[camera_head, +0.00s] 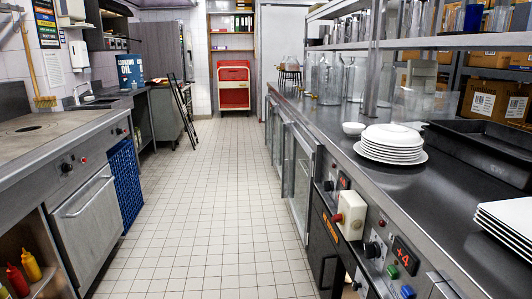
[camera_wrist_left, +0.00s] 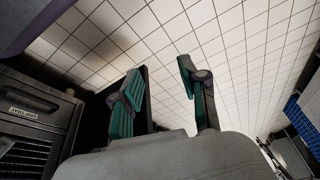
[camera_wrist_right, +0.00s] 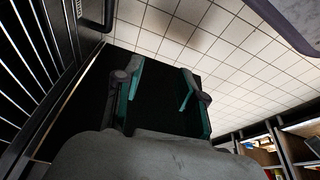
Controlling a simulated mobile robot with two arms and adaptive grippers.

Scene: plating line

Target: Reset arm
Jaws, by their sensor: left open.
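Neither of my arms shows in the head view. In the left wrist view, my left gripper (camera_wrist_left: 160,80) has its two teal-padded fingers spread apart with nothing between them. It hangs over the pale tiled floor (camera_wrist_left: 240,50). In the right wrist view, my right gripper (camera_wrist_right: 160,82) also has its teal-padded fingers apart. A dark shape lies behind them, and I see nothing held. Tiled floor (camera_wrist_right: 240,50) shows beyond the fingertips.
A clear tiled aisle runs ahead. A stove unit (camera_head: 60,150) stands left, and a red cart (camera_head: 234,86) stands at the far end.

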